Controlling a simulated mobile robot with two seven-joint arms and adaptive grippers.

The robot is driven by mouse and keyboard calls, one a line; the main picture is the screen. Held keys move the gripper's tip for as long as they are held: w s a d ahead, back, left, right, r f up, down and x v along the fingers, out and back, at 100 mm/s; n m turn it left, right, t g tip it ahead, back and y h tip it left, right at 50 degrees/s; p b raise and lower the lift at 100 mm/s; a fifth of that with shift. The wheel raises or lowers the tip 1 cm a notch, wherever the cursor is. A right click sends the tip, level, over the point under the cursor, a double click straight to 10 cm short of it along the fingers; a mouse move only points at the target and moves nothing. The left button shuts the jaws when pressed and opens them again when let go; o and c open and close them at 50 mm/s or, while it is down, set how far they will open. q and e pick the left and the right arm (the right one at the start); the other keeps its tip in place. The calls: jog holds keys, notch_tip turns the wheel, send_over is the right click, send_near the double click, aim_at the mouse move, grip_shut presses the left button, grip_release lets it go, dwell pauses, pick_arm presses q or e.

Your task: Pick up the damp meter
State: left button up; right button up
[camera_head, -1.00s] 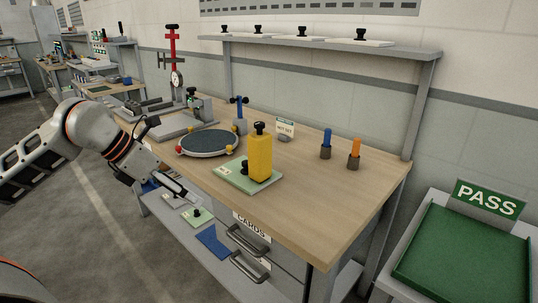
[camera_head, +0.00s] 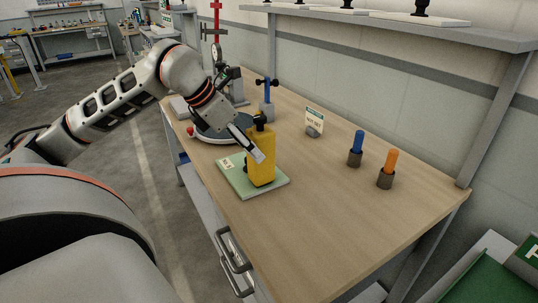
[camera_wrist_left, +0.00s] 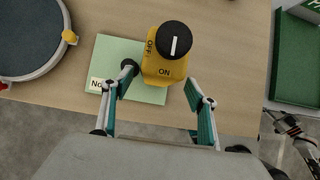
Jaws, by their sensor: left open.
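The damp meter appears to be the yellow block-shaped device (camera_head: 263,166) with a black top knob. It stands upright on a pale green plate (camera_head: 228,181) on the bench. My left gripper (camera_head: 252,146) is at the device's upper part in the head view. In the left wrist view my left gripper (camera_wrist_left: 158,78) is open, its fingers to either side of the device; contact cannot be told. A dark jointed mechanism at that view's lower right may be my right gripper; its state is unclear.
A round dark turntable (camera_wrist_left: 28,35) lies left of the plate. A blue-topped holder (camera_head: 356,149), an orange-topped holder (camera_head: 387,170) and a small sign (camera_head: 314,121) stand to the right. The bench's front right is clear. A green tray (camera_wrist_left: 296,60) lies beyond the bench's right end.

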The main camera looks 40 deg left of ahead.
pick_arm(q)
jog(key=b+x, duration=0.2)
jog(key=x, duration=0.3)
jog(key=shift+w+f, duration=0.1)
jog(key=shift+w, duration=0.15)
jog(key=shift+w+d+f, duration=0.1)
jog(key=shift+w+f, duration=0.2)
jog(key=shift+f, duration=0.15)
grip_shut()
pick_arm(e)
jog(key=shift+w+f, duration=0.1)
jog(key=shift+f, duration=0.45)
pick_arm(q)
jog(key=shift+w+r, duration=0.1)
jog(key=shift+r, duration=0.05)
pick_arm(e)
jog(key=shift+f, duration=0.1)
